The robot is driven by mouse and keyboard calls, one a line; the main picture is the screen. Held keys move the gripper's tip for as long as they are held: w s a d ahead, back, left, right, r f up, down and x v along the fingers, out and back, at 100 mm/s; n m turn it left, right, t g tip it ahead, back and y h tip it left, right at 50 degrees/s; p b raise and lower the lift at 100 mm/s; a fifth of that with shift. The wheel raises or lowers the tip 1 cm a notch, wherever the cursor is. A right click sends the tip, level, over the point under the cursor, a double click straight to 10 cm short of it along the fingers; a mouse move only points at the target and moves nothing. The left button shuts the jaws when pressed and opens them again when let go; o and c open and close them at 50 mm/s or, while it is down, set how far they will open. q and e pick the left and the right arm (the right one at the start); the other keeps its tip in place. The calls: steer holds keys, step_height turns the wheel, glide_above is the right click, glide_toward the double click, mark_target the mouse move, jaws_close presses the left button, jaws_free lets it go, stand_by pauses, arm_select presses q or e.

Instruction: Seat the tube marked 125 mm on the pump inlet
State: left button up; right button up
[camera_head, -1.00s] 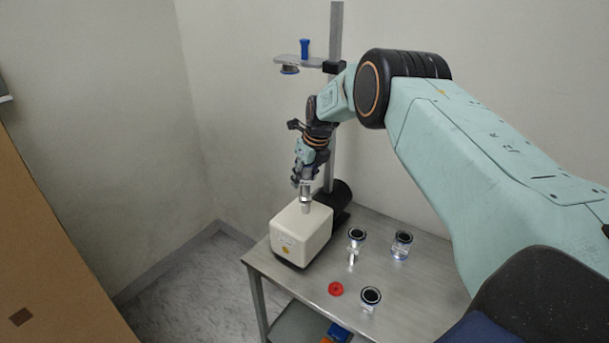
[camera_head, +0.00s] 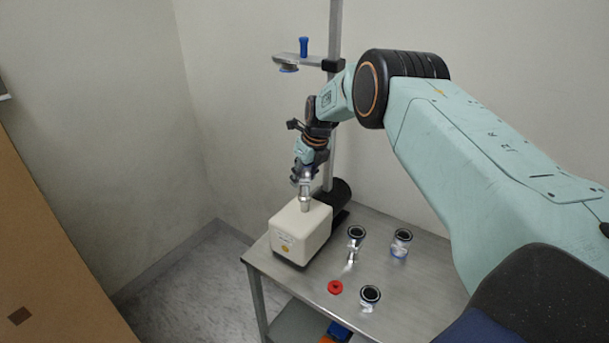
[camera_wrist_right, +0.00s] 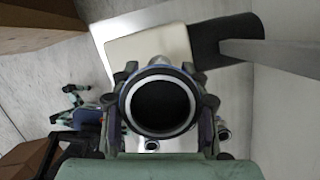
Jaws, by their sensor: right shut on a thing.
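My right gripper (camera_head: 305,172) is shut on a metal tube (camera_head: 304,190) and holds it upright at the top of the pump. In the right wrist view the tube's round open end (camera_wrist_right: 160,104) faces the camera between the gripper's fingers (camera_wrist_right: 162,110). The white pump (camera_head: 300,232) with a black motor end stands at the back left of the metal table. The tube hides the inlet, so I cannot tell whether tube and inlet touch. No 125 mm marking is readable. My left gripper is not in view.
A vertical post behind the pump carries a bracket (camera_head: 290,59) with a blue-topped part. A brown panel (camera_head: 50,250) stands at left.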

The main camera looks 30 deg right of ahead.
steer(key=shift+f, duration=0.25)
stand_by(0.4)
steer(key=o, duration=1.3)
steer(key=shift+f, duration=0.1)
steer(key=v, duration=1.2)
steer(key=shift+s, duration=0.1)
